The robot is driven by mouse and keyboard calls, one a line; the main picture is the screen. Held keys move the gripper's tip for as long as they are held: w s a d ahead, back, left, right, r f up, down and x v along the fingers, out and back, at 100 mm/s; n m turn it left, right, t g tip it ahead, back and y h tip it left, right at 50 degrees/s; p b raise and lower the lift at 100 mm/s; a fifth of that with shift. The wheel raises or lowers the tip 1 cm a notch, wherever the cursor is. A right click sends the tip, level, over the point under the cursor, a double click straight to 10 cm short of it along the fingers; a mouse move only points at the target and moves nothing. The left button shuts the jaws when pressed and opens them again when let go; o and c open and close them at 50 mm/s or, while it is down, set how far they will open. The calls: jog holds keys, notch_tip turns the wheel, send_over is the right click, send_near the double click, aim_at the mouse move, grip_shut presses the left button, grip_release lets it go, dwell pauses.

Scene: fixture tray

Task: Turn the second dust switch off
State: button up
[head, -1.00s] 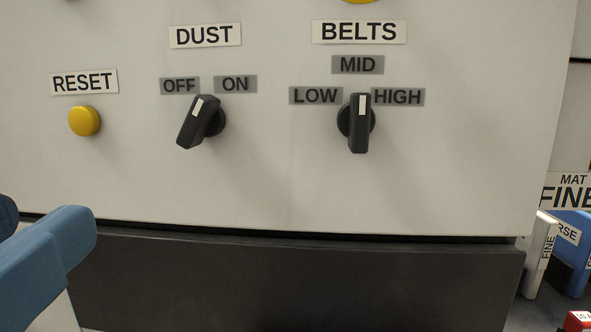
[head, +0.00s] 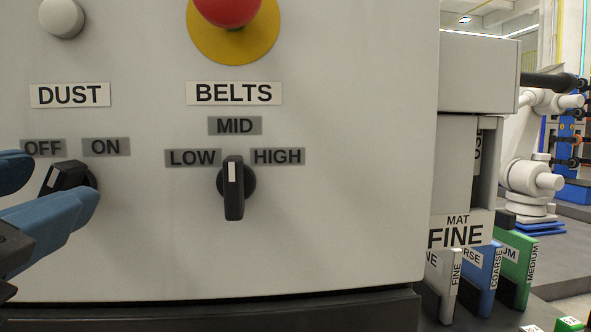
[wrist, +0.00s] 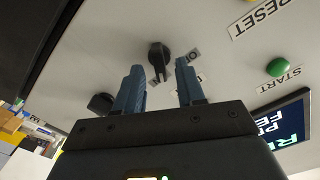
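The dust switch (head: 72,177) is a black knob with a white mark, below the DUST label (head: 69,95) in the head view. In the wrist view the knob (wrist: 158,57) shows between and just beyond the tips of my gripper (wrist: 159,66). I cannot tell whether they touch it. Only one dust switch shows.
The belts switch (head: 233,188) sits to the right, pointing at MID. A red stop button (head: 228,10) and a white button (head: 61,17) are above. The wrist view shows a green START button (wrist: 277,67) and a screen (wrist: 285,125). Mats stand in a rack (head: 462,229) at right.

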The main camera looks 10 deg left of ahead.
jog(key=shift+w, duration=0.3)
jog(key=shift+a, duration=0.1)
grip_shut()
